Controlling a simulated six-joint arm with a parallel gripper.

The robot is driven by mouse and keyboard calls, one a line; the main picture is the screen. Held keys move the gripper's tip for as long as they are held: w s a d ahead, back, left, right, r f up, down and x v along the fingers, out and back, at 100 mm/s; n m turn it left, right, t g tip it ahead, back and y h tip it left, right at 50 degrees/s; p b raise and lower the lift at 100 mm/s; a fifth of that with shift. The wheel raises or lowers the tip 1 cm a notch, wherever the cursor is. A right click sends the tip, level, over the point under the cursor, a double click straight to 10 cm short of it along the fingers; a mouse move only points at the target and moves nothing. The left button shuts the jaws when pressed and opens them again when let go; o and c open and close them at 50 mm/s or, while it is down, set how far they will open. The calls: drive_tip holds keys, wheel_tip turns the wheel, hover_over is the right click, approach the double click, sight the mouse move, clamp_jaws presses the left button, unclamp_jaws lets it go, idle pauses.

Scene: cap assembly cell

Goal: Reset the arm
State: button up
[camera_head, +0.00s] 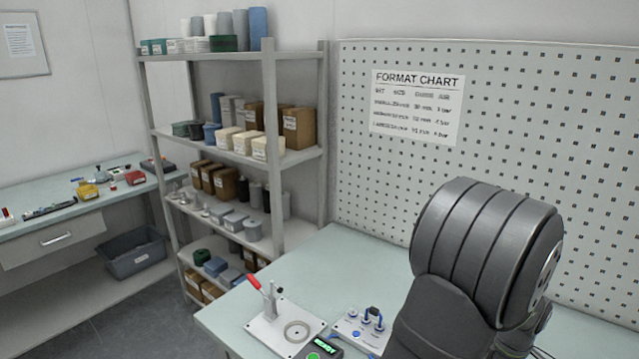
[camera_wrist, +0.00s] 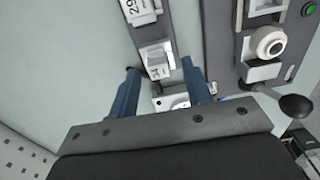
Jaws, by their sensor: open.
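My gripper (camera_wrist: 160,68) shows in the wrist view with two blue fingers pointing away from the wrist, spread apart. The fingers stand over or beside a grey strip (camera_wrist: 147,32) that carries white blocks. One white block with a label reading about "34" (camera_wrist: 158,60) appears between the fingertips. I cannot tell how high the fingers are above it, and no contact shows. Another white piece (camera_wrist: 172,98) shows nearer the wrist, between the fingers. In the head view my dark arm fills the lower right and the gripper is out of sight.
A fixture with a red handle (camera_head: 255,282) and a ring stands on the pale bench (camera_head: 330,262), near a unit with blue knobs (camera_head: 352,335). A grey device with a white round part (camera_wrist: 268,42) and a black ball knob (camera_wrist: 296,106) lie right of the fingers. A pegboard (camera_head: 560,120) stands behind.

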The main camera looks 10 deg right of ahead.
drive_tip(key=shift+r, duration=0.1)
wheel_tip(320, 180, up, 16)
wheel_tip(320, 180, down, 17)
drive_tip(key=shift+r, duration=0.1)
wheel_tip(320, 180, up, 7)
drive_tip(key=shift+r, duration=0.2)
drive_tip(key=shift+s+a+r, duration=0.1)
drive_tip(key=shift+s+r, duration=0.15)
drive_tip(key=shift+s, duration=0.6)
drive_tip(key=shift+s+d+r, duration=0.1)
drive_tip(key=shift+s+r, duration=0.2)
drive_tip(key=shift+s, duration=0.6)
drive_tip(key=shift+s+a+r, duration=0.1)
drive_tip(key=shift+s+r, duration=0.15)
drive_tip(key=shift+s, duration=0.6)
